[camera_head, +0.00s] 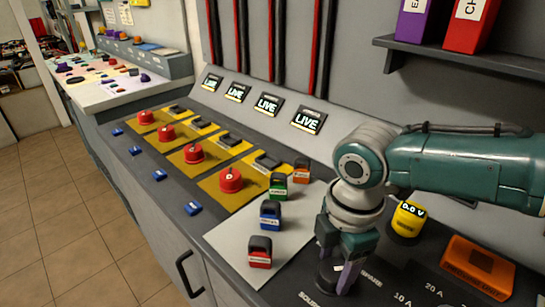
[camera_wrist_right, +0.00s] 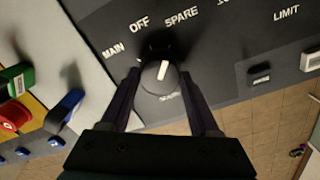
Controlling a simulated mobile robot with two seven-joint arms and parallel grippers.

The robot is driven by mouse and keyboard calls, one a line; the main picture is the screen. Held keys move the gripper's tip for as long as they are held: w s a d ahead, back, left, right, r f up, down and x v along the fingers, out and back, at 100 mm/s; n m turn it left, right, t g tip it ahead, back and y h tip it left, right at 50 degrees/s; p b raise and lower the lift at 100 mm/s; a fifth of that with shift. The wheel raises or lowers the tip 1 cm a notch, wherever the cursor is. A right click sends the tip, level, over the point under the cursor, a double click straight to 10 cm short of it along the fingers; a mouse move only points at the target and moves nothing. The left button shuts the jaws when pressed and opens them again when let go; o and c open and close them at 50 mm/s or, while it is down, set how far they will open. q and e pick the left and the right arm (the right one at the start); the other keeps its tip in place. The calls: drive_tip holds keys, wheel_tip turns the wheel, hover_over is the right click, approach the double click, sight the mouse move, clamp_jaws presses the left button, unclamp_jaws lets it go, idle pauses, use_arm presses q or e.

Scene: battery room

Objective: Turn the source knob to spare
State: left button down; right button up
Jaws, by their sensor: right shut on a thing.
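The source knob (camera_wrist_right: 158,77) is dark and round with a white pointer line, on a dark panel marked MAIN, OFF and SPARE. In the wrist view the line leans up and slightly right, roughly toward the SPARE label (camera_wrist_right: 181,16). My right gripper (camera_wrist_right: 163,85) is shut on the knob, one finger on each side. In the head view my right gripper (camera_head: 344,262) points down at the panel's front and hides most of the knob. The SPARE label is partly visible beside it. My left gripper is out of view.
Several padlock-like blocks, such as a blue one (camera_head: 270,214) and a red one (camera_head: 260,252), stand on a pale mat left of my gripper. A yellow 0.0 V meter (camera_head: 407,219) and an orange block (camera_head: 478,267) are to the right. Several red knobs (camera_head: 231,180) sit further left.

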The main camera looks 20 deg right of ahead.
sight(335, 270)
drive_tip(key=shift+m, duration=0.5)
drive_tip(key=o, duration=1.4)
drive_tip(key=shift+c, duration=0.2)
wheel_tip(335, 270, up, 10)
drive_tip(key=p, duration=0.3)
drive_tip(key=shift+s, duration=0.1)
